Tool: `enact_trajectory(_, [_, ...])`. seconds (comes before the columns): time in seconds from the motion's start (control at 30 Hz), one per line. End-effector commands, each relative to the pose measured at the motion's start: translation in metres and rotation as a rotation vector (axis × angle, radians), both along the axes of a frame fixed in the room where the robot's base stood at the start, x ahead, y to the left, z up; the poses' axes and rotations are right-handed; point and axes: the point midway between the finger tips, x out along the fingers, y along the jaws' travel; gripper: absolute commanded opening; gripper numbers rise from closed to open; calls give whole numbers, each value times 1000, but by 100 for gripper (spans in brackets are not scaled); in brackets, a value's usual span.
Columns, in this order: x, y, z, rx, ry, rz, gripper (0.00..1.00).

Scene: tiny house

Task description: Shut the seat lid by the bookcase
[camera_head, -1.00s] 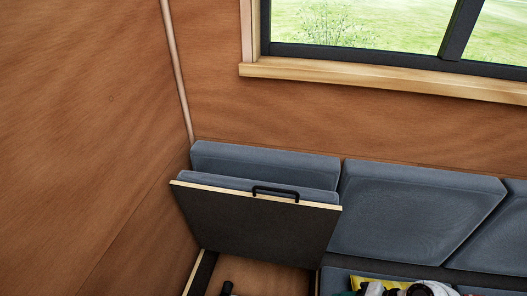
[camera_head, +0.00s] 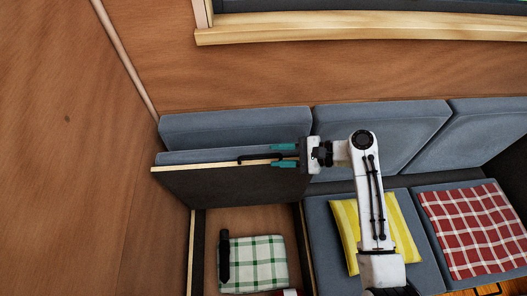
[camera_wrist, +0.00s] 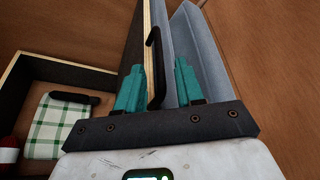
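The seat lid (camera_head: 228,188) stands raised in the corner, its dark underside facing out and its cushion in front of the back cushions. A black handle (camera_head: 262,157) sits on its upper edge; it also shows in the wrist view (camera_wrist: 154,65). My gripper (camera_head: 284,156) is at the right end of that upper edge, beside the handle. In the wrist view my gripper (camera_wrist: 158,88) has its teal fingers apart, with the lid's edge and handle between them. I see no firm grip. No bookcase shows.
Below the lid, the open seat box (camera_head: 195,255) holds a green checked cloth (camera_head: 258,262) and a black object (camera_head: 224,256). A yellow cushion (camera_head: 345,222) and a red checked one (camera_head: 470,225) lie on the seat to the right. A wooden wall (camera_head: 65,150) stands close on the left.

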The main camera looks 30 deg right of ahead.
Motion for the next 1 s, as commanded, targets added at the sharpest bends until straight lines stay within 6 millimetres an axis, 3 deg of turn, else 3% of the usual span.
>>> enact_trajectory(0.3, [24,32,-12,-1,0,1,37])
enact_trajectory(0.7, [28,36,-14,-2,-1,0,36])
enact_trajectory(1.0, [27,36,-14,-2,-1,0,7])
